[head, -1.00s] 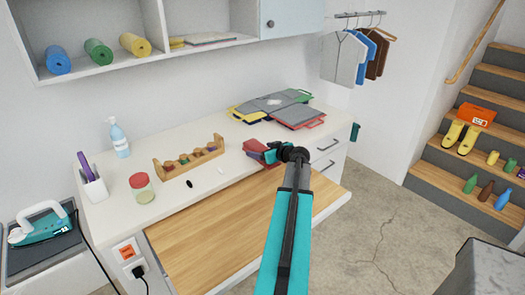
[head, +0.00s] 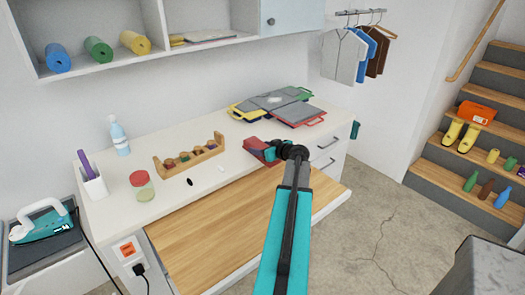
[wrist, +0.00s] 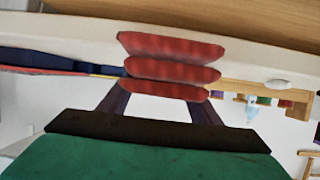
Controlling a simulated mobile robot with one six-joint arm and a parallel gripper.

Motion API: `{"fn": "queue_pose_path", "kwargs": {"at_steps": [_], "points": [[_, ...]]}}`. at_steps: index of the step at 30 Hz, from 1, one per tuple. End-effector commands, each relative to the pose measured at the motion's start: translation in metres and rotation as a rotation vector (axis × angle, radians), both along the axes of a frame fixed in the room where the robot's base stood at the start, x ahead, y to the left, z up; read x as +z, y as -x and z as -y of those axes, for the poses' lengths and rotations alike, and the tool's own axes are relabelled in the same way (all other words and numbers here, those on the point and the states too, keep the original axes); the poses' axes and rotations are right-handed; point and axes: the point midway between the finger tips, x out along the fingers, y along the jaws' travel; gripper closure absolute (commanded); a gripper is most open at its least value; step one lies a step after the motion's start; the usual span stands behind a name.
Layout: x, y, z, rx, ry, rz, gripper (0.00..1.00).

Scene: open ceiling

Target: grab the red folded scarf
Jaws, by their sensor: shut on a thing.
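The red folded scarf (head: 255,146) is at the right part of the white counter, just left of my gripper (head: 272,152) in the head view. In the wrist view the scarf (wrist: 172,70) shows as several stacked red folds between the two dark fingers of my gripper (wrist: 162,98). My gripper is shut on it. The fingertips are partly hidden behind the folds. I cannot tell whether the scarf touches the counter or is just above it.
Flat coloured folders (head: 275,104) lie behind the scarf. A wooden rack (head: 188,158) with small round items, a jar (head: 142,186) and a spray bottle (head: 119,138) stand to the left. The wooden board (head: 215,225) in front is clear.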

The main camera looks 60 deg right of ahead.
Motion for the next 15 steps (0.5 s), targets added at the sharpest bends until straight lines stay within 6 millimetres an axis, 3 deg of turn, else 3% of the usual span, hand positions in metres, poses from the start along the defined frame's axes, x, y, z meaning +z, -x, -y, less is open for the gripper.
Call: {"fn": "queue_pose_path", "kwargs": {"at_steps": [15], "points": [[0.011, 0.000, 0.000, -0.001, 0.002, 0.001, 0.68]]}}
